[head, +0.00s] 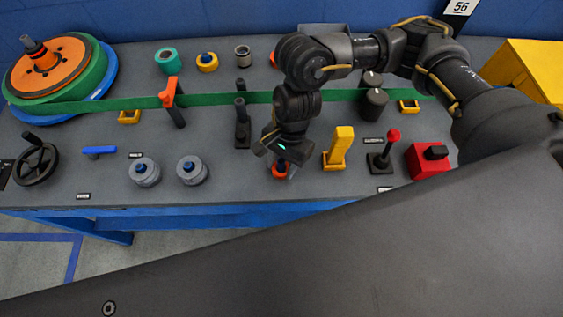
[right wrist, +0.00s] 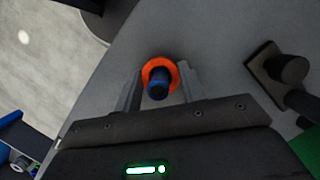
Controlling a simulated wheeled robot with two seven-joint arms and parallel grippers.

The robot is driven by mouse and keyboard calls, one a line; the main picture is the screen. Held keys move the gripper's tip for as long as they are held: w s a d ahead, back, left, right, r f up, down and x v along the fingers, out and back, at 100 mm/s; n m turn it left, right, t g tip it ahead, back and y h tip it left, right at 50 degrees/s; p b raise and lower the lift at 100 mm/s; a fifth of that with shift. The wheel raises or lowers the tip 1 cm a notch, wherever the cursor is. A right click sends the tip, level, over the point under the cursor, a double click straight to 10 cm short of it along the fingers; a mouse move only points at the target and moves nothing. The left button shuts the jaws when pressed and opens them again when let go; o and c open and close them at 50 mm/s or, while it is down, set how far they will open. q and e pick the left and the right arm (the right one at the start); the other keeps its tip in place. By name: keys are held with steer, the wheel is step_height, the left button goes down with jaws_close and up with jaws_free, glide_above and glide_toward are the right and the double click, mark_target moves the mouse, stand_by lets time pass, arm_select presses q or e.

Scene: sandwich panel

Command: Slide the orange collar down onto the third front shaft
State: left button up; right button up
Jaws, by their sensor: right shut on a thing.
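The orange collar (head: 277,171) is at the third front position, right of two grey collars (head: 145,175) (head: 191,174) on blue shafts. In the right wrist view the collar (right wrist: 151,69) is a ring around the blue third shaft (right wrist: 158,86), whose end shows through it. My right gripper (right wrist: 159,88) is shut on the collar, one finger on each side, pointing down at the panel. The gripper (head: 280,169) also shows in the head view, partly covering collar and shaft. I cannot tell how far down the collar sits. My left gripper is not in view.
A yellow lever (head: 339,147) stands close right of the gripper, then a red-knobbed joystick (head: 384,153) and a red box (head: 429,161). A dark lever (head: 242,126) stands behind left. A green belt (head: 220,99) crosses the panel behind. The panel's front edge is near.

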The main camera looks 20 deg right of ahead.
steer(key=o, duration=1.1)
steer(key=shift+c, duration=0.2)
steer(key=shift+r+p, duration=2.8)
steer(key=shift+r, duration=2.45)
